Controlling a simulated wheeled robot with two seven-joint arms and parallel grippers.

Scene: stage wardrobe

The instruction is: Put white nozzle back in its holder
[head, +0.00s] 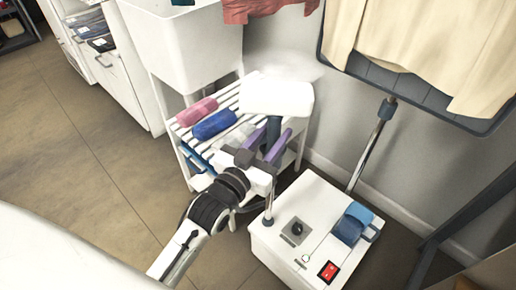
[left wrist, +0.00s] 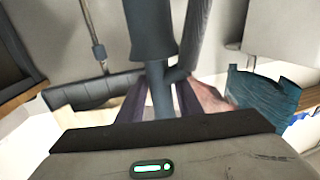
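The white nozzle (head: 276,97) is a broad white head on a dark blue-grey handle, in the middle of the head view, with pale steam above it. My left gripper (head: 267,141) has its purple fingers closed on either side of the handle, holding the nozzle up in the air. In the left wrist view the handle (left wrist: 150,35) runs between the fingers. A white steamer base (head: 283,243) stands on the floor to the right. A slanting metal pole (head: 370,147) behind it ends in a dark blue cap (head: 387,107), perhaps the holder. My right gripper is not in view.
A white slatted shelf (head: 233,98) with rolled pink (head: 197,111) and blue (head: 214,124) cloths is behind the gripper. A blue part (head: 352,224) sits on the base. A dark-framed board with cream cloth (head: 425,45) hangs at upper right. Floor at left is clear.

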